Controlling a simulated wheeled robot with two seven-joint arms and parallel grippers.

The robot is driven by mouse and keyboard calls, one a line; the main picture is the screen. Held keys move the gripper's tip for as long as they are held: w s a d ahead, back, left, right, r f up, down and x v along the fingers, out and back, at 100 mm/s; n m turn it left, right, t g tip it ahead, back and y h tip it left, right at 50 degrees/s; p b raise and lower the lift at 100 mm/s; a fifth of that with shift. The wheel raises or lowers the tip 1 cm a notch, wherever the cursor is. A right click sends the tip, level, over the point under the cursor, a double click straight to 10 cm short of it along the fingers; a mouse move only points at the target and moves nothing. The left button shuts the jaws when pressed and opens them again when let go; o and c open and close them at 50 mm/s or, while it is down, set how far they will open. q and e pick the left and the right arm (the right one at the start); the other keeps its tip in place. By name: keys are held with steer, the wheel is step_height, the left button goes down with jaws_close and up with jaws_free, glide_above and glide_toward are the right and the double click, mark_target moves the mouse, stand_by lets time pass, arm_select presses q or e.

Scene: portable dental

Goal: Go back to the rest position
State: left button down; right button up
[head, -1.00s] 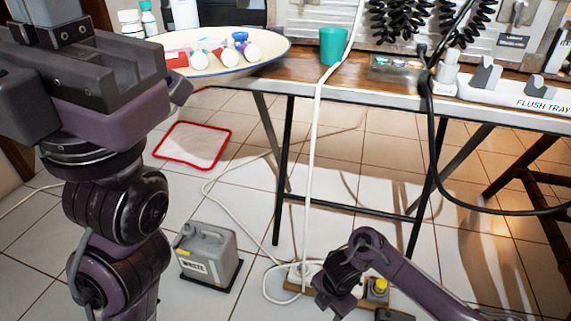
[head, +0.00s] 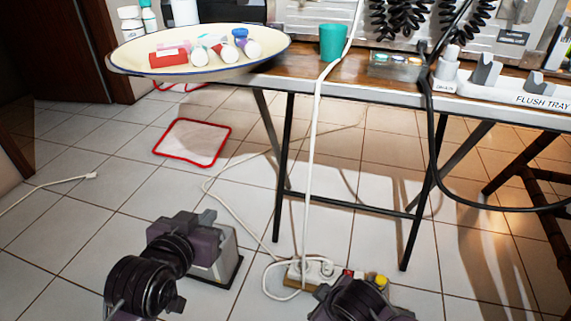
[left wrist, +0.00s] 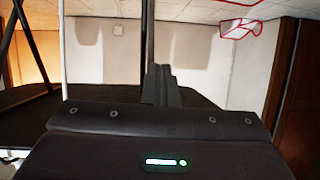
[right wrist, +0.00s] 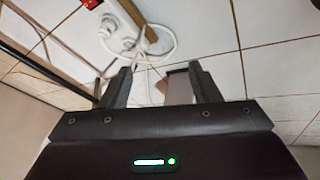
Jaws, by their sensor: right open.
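A table (head: 300,82) carries an enamel basin (head: 125,66) with tubes, a green cup (head: 333,43) and a dental unit. Floor at left is mostly clear.

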steer(key=s+d+r+m+g+h+p, duration=0.2)
steer(key=s+d+r+m+p, duration=0.1)
steer(key=s+d+m+p, duration=0.6)
arm_select(q)
steer(key=s+a+f+g+y+p, duration=0.1)
steer(key=s+a+f+g+p, duration=0.1)
steer(key=s+f+g+p, duration=0.45)
steer(key=s+a+f+g+y+p, duration=0.1)
steer(key=s+a+f+g+p, duration=0.2)
steer(key=s+f, duration=0.65)
steer(key=s+a+r+g+p, duration=0.1)
steer(key=s+a+g+p, duration=0.1)
steer(key=s+p, duration=1.8)
steer(key=a+p, duration=0.1)
steer(key=p, duration=1.1)
steer(key=shift+s+a+g+y, duration=0.15)
steer(key=shift+s+g+y, duration=0.05)
steer(key=shift+g+y, duration=0.15)
arm_select(e)
steer(key=s+d+r+g, duration=0.1)
steer(key=s+d, duration=0.1)
steer(key=s, duration=0.8)
steer(key=s+d+r+n+g, duration=0.1)
steer(key=s+d+r, duration=0.1)
steer(key=s, duration=0.9)
steer(key=shift+d, duration=0.75)
